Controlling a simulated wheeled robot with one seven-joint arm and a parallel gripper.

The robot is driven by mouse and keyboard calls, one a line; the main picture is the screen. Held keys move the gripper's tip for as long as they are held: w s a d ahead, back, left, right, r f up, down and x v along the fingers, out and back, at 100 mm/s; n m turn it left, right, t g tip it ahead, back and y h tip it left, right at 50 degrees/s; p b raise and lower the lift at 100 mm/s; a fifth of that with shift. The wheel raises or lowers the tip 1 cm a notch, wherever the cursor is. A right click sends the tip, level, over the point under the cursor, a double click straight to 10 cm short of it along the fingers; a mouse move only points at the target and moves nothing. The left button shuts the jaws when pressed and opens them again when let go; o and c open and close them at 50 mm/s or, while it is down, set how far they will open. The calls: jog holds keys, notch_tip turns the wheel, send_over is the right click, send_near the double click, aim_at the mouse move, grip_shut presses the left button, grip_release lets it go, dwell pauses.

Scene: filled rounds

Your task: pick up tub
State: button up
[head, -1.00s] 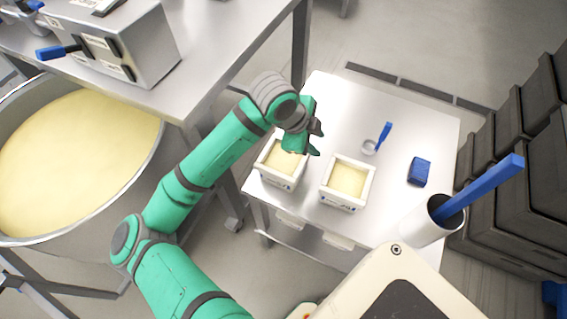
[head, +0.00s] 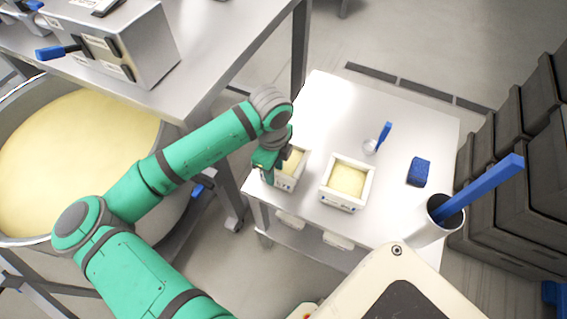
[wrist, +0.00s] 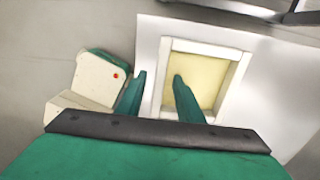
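Two square white tubs filled with pale yellow stuff stand on a small steel table (head: 335,100) in the head view. My gripper (head: 268,172) is at the left tub (head: 286,184), over its left side, and my arm hides part of that tub. In the wrist view my gripper (wrist: 160,78) has its fingers apart, one over the yellow filling and one outside the tub wall (wrist: 208,47). I cannot tell whether either finger touches the wall. The right tub (head: 340,203) stands a little apart, untouched.
A blue-handled tool (head: 384,136), a blue block (head: 419,172) and a white cup (head: 425,226) with a blue handle are to the right. Dark stacked crates (head: 520,180) stand at the far right. A large yellow-filled vat (head: 150,185) and a steel bench (head: 215,65) are on the left.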

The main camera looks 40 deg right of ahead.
send_over(276, 186)
jog(key=f, duration=0.4)
jog(key=shift+w+a+f, duration=0.1)
jog(key=shift+w+f, duration=0.05)
jog(key=shift+w, duration=0.05)
jog(key=shift+f, duration=0.4)
grip_shut()
jog(key=shift+s, duration=0.1)
dwell(0.8)
